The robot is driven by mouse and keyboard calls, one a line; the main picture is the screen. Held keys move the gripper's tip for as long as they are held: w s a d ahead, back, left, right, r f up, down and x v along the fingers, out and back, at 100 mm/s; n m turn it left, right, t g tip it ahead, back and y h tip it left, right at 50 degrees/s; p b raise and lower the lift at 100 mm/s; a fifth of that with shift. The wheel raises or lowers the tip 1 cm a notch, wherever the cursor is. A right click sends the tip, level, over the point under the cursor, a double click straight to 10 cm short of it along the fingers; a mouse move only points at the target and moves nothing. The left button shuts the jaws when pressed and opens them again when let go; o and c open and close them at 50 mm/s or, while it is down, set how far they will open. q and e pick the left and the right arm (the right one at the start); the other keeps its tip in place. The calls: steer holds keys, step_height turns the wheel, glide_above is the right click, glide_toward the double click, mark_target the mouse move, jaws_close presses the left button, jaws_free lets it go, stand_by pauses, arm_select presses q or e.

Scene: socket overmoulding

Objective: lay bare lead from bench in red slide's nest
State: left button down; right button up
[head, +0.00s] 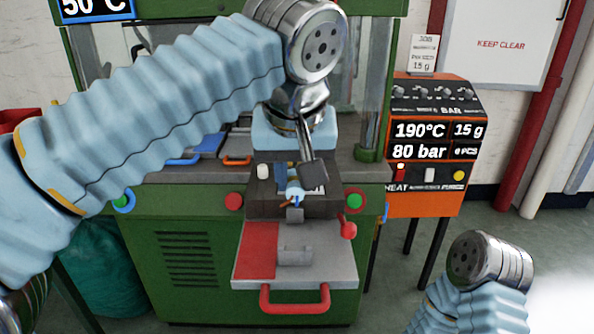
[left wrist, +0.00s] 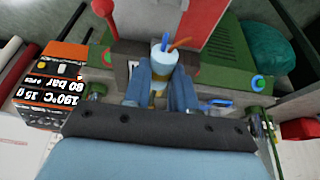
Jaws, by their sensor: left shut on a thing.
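The red slide (head: 256,248) is pulled out at the front of the green press, with a red left half, a grey right half and a red handle. A grey block, seemingly its nest (head: 295,256), stands on it and looks empty. My left gripper (head: 297,190) points down behind the slide's tray, over the dark block at the press front. It is shut on the bare lead (left wrist: 162,53), a pale blue-white cylinder with orange and blue wire ends. In the head view the lead is small and partly hidden by the gripper. My right gripper is out of view.
A red knob (head: 348,229) stands up at the slide's right. Red and green buttons flank the dark block. Blue and orange-handled trays (head: 205,146) lie on the press bench to the left. An orange control unit (head: 433,140) stands at the right.

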arm_select(q)
steer(key=shift+s+f+b, duration=0.1)
steer(key=shift+f+b, duration=2.45)
steer(key=shift+f, duration=0.7)
steer(key=shift+f+b, duration=0.7)
steer(key=shift+f, duration=0.25)
steer(key=c, duration=0.8)
jaws_free()
steer(key=p+v, duration=0.4)
steer(key=v, duration=1)
steer(key=shift+f+p, duration=0.1)
steer(key=shift+p, duration=0.25)
